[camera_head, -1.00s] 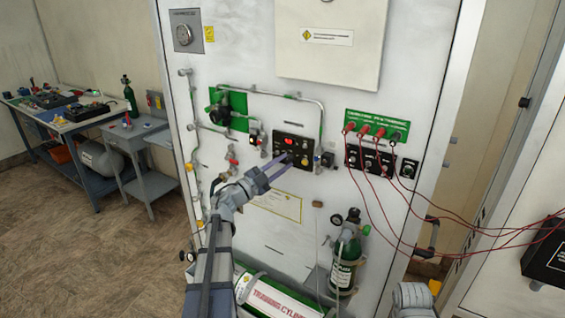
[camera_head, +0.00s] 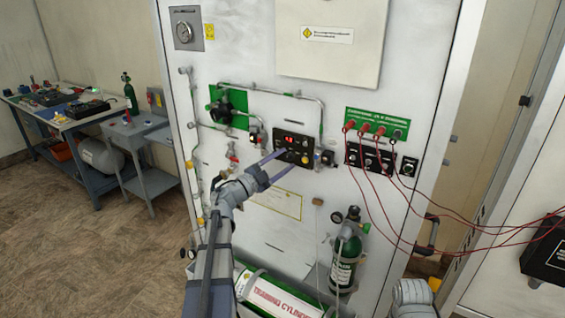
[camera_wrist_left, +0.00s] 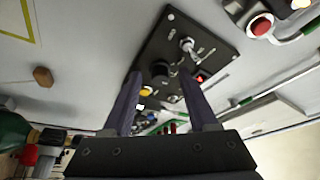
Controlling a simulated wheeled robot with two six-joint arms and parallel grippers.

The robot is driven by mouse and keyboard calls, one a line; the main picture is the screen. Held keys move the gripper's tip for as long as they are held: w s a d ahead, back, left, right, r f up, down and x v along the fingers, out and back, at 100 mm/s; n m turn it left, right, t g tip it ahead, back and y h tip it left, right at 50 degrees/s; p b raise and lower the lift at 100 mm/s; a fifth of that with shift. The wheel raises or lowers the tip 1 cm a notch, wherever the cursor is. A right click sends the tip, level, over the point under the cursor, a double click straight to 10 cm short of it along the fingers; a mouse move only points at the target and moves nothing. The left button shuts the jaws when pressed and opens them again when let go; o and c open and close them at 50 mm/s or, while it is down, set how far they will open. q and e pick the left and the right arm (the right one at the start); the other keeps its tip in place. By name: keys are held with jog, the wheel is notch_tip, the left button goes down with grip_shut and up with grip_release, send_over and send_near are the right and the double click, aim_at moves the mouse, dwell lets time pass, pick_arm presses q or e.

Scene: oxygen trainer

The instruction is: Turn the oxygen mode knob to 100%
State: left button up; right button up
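A black control panel (camera_head: 280,136) with a red lit display is mounted on the white wall board. In the left wrist view the panel (camera_wrist_left: 213,45) carries a silver toggle switch, a dark round knob (camera_wrist_left: 160,70) and a yellow knob (camera_wrist_left: 146,91). I cannot read which is the oxygen mode knob or where it points. My left gripper (camera_head: 288,158) is open and empty, its fingers pointing at the panel. In the wrist view the dark knob shows between the left gripper's fingertips (camera_wrist_left: 162,76); contact cannot be told. My right gripper is out of view.
Red cables run from the green-topped terminal block (camera_head: 377,124) to a black box (camera_head: 547,252) at right. A small green bottle (camera_head: 345,262) hangs below the panel, and a training cylinder (camera_head: 280,298) lies at the bottom. Pipes and valves surround the panel's left side.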

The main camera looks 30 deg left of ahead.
pick_arm(q)
jog(key=b+v, duration=0.1)
jog(key=v, duration=0.6)
jog(key=shift+s+a+b, duration=0.2)
jog(key=shift+s+b, duration=0.15)
dwell(0.4)
